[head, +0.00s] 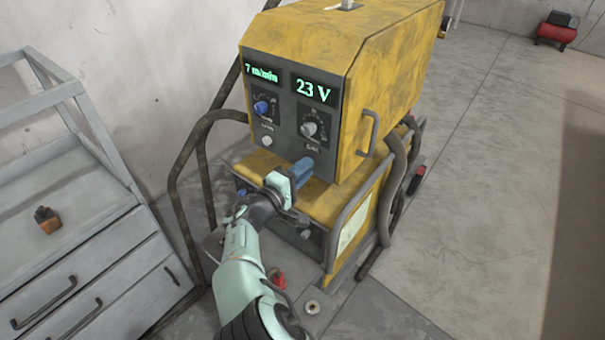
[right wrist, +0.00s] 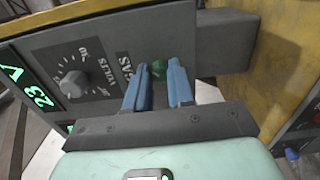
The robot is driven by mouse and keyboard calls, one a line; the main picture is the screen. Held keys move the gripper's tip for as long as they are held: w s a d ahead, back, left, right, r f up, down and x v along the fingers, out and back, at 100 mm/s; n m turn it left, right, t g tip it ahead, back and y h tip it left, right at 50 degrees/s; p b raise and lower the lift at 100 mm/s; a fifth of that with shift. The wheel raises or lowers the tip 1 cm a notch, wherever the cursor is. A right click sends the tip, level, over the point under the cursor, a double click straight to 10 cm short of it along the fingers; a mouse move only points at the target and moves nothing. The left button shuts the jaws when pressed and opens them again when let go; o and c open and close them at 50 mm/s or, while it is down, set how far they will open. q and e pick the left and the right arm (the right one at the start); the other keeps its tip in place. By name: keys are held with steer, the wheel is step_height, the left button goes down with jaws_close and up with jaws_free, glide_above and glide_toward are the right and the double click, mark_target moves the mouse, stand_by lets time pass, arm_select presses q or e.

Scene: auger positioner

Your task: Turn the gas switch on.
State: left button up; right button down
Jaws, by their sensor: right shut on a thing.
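The welding machine (head: 385,75) is yellow with a dark front panel (head: 290,117). In the right wrist view a small green piece, the gas switch (right wrist: 159,68), shows between the blue fingertips, beside the "GAS" lettering. In the head view the fingers hide the switch. My right gripper (head: 303,168) reaches the lower right of the panel, below the right-hand knob. It is shut on the switch, and its fingers (right wrist: 160,85) stand on either side of it. Whether the switch is on or off I cannot tell. My left gripper is not in view.
The panel also has a blue knob (head: 262,107), a grey volts knob (head: 309,129) and green displays reading 7 and 23 V. A grey drawer cabinet (head: 75,240) stands at the left. Hoses (head: 392,190) hang at the machine's right side.

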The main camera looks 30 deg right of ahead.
steer(key=shift+m, duration=0.3)
steer(key=c, duration=1)
jaws_free()
steer(key=v, duration=1.3)
steer(key=shift+a+p, duration=0.25)
steer(key=shift+p, duration=0.2)
steer(key=shift+s+f, duration=0.1)
steer(key=shift+s, duration=0.05)
